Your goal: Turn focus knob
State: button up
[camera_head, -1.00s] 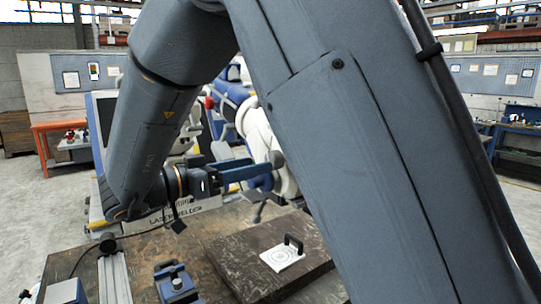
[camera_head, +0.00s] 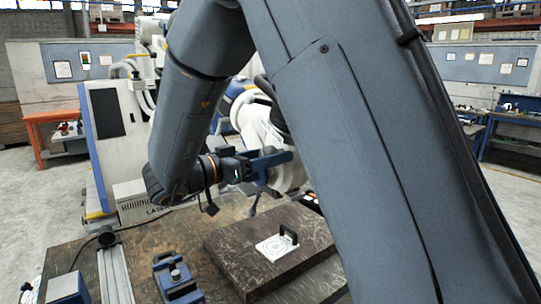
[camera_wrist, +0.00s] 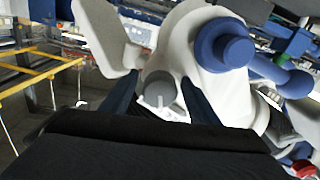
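The microscope (camera_head: 258,128) is white with blue parts and stands behind the work table, partly hidden by my arm. My gripper (camera_head: 286,157) reaches right to its white body. In the wrist view, my gripper (camera_wrist: 160,78) has two dark blue fingers spread apart. A grey round knob (camera_wrist: 160,88) with a white piece below it shows between and beyond the fingertips, with a gap on each side. A larger blue round knob (camera_wrist: 225,43) sits up and right on the white body (camera_wrist: 195,70). I cannot tell which one is the focus knob.
A dark slab (camera_head: 240,265) on the table carries a white target plate (camera_head: 268,249) with a black handle. A blue clamp-like device (camera_head: 175,278) stands at the front. A white cabinet (camera_head: 112,125) is at left. A pale flat arm (camera_wrist: 105,35) lies close left of my fingers.

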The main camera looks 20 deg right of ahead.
jog(key=c, duration=1)
jog(key=shift+o, duration=0.2)
jog(key=shift+m, duration=0.3)
jog(key=m+b, duration=0.2)
jog(key=m, duration=0.1)
jog(key=shift+m+b, duration=0.8)
jog(key=shift+m, duration=0.8)
jog(key=o, duration=1)
